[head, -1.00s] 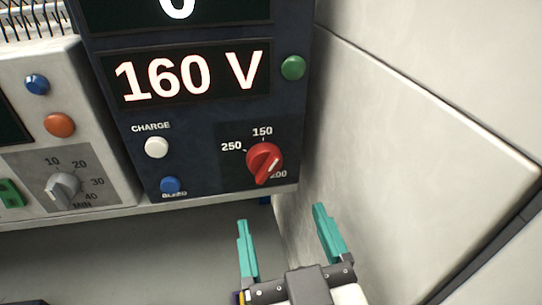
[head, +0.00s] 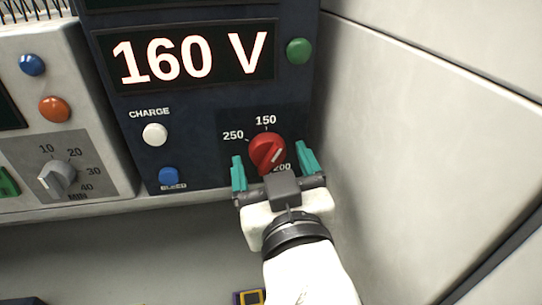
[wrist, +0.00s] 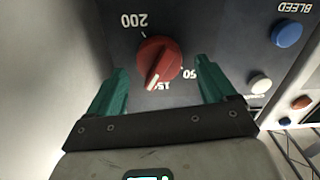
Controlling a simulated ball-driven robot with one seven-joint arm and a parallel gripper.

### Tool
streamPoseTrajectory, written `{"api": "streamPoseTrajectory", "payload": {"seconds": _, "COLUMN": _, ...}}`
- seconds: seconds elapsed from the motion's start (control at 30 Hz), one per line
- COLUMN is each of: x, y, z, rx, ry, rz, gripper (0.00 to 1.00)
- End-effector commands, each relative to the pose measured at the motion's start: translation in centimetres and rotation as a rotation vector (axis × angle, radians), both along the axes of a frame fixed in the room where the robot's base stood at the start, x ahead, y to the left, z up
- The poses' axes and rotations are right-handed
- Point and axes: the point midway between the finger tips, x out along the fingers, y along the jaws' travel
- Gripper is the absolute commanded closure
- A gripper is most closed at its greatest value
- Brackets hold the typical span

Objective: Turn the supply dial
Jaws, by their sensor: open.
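The red supply dial (head: 267,149) sits at the lower right of the dark panel, with 150, 250 and 200 labels around it. The dial also shows in the wrist view (wrist: 158,62), upside down, between and beyond my fingertips. My gripper (head: 270,154) is open, with one teal finger on each side of the dial. I see gaps between the fingers and the dial in the wrist view. Part of the 200 label is hidden behind my gripper in the head view.
The display (head: 195,60) reads 160 V. A white CHARGE button (head: 155,134), a blue BLEED button (head: 168,176) and a green button (head: 299,51) are on the same panel. A pale wall (head: 430,150) stands close on the right. A timer knob (head: 57,177) is at left.

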Motion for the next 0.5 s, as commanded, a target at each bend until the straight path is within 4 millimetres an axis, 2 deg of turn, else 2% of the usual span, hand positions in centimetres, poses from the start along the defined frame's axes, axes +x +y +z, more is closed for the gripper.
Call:
{"api": "streamPoseTrajectory", "payload": {"seconds": 0.13, "x": 0.92, "y": 0.22, "z": 0.06, "rx": 0.001, "ry": -0.001, "rz": 0.0, "gripper": 0.16}}
{"api": "streamPoseTrajectory", "payload": {"seconds": 0.43, "x": 1.06, "y": 0.27, "z": -0.01, "rx": 0.001, "ry": -0.001, "rz": 0.0, "gripper": 0.16}}
{"api": "streamPoseTrajectory", "payload": {"seconds": 0.5, "x": 1.04, "y": 0.28, "z": -0.01, "rx": 0.001, "ry": -0.001, "rz": 0.0, "gripper": 0.23}}
